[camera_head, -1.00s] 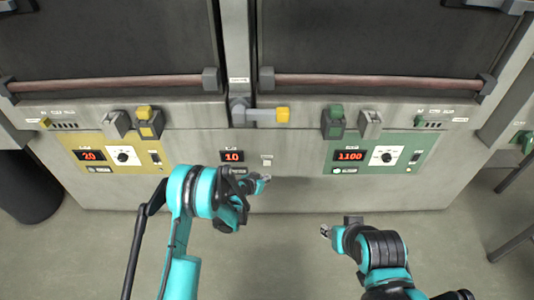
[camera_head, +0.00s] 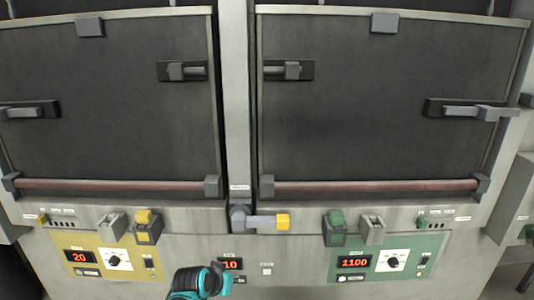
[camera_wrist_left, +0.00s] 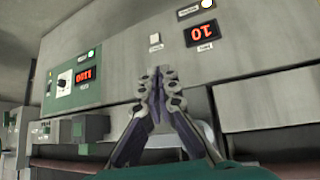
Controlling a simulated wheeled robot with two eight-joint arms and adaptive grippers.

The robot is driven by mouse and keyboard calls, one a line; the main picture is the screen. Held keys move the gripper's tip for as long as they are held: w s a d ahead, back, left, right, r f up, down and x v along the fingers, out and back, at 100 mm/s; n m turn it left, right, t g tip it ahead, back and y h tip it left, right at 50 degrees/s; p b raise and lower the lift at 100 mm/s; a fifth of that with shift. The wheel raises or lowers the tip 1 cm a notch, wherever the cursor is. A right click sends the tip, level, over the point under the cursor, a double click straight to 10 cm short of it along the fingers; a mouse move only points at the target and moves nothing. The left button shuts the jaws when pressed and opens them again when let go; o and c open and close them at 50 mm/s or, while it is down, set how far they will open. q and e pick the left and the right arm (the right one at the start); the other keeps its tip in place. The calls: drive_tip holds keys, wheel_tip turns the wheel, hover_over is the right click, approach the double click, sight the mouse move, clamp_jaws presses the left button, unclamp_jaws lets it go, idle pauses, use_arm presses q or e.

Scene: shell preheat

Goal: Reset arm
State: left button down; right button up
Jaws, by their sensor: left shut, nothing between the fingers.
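My left gripper (camera_wrist_left: 158,78) is shut and empty in the left wrist view, its two fingertips together in front of the grey furnace front. In the head view only the teal and black end of my left arm shows at the bottom, with the gripper (camera_head: 218,278) small and partly hidden below the middle display (camera_head: 231,264). That display reads 10 and shows upside down in the left wrist view. I cannot tell how far the fingertips are from the panel. My right gripper is out of view.
The furnace has two dark doors (camera_head: 110,120) with red-brown bars. A lever with a yellow end (camera_head: 283,222) sticks out between them. A yellow panel (camera_head: 120,275) reads 20 and a green panel (camera_head: 410,265) reads 1100. Grey latches and switch blocks project from the front.

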use_arm(q)
drive_tip(key=s+a+n+y, duration=0.1)
drive_tip(key=s+a, duration=0.2)
drive_tip(key=s, duration=0.8)
drive_tip(key=s+a+r+n+g+y, duration=0.1)
drive_tip(key=s+a, duration=0.3)
drive_tip(key=s, duration=0.7)
drive_tip(key=shift+s+a+n+y, duration=0.2)
drive_tip(key=shift+n+y, duration=0.1)
drive_tip(key=shift+n, duration=0.2)
